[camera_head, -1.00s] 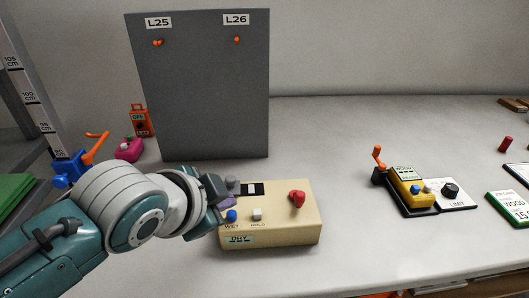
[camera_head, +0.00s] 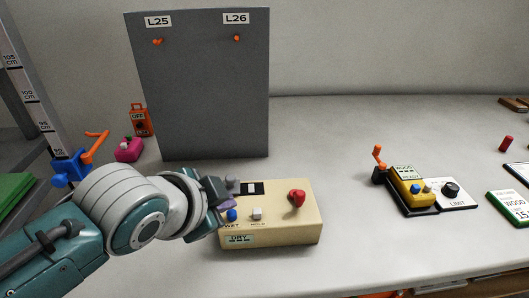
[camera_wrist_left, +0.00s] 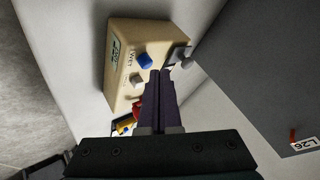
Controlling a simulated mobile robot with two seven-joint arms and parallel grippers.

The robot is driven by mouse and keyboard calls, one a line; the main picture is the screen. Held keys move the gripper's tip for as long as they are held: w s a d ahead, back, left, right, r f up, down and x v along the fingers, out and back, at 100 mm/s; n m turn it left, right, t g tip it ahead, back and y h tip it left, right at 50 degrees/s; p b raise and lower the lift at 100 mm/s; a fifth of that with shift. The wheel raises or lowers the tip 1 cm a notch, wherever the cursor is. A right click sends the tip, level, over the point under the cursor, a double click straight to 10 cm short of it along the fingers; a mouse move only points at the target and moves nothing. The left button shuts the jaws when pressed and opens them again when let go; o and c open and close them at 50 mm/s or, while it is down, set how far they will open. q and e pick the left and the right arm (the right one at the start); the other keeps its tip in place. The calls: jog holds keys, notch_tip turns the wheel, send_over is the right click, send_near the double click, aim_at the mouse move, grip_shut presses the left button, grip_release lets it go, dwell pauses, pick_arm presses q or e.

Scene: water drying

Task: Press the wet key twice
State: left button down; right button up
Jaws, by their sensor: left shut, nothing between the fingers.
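The cream box (camera_head: 285,226) sits on the bench in front of the grey board. Its blue wet key (camera_head: 231,215) stands at the left above the "WET" label; in the left wrist view this key (camera_wrist_left: 145,61) shows just past the fingertips. Beside it is a grey hold key (camera_head: 257,214). A plate on the front reads "DRY" (camera_head: 240,239). My left gripper (camera_head: 227,203) is shut and empty, just behind and above the blue key; in the left wrist view its purple fingers (camera_wrist_left: 159,75) point at the box. Contact with the key cannot be told. My right gripper is not seen.
A red knob (camera_head: 297,198) and a dark-and-white window (camera_head: 252,188) are on the box top. The grey board (camera_head: 200,90) with orange pegs stands behind. A yellow device (camera_head: 408,187) stands to the right. The bench between is clear.

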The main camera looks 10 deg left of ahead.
aim_at(228, 222)
pick_arm(q)
jog(key=shift+f, duration=0.5)
dwell(0.5)
jog(key=shift+r+p, duration=0.75)
jog(key=shift+r, duration=0.05)
notch_tip(228, 222, up, 6)
jog(key=p, duration=0.6)
jog(key=shift+p, duration=0.35)
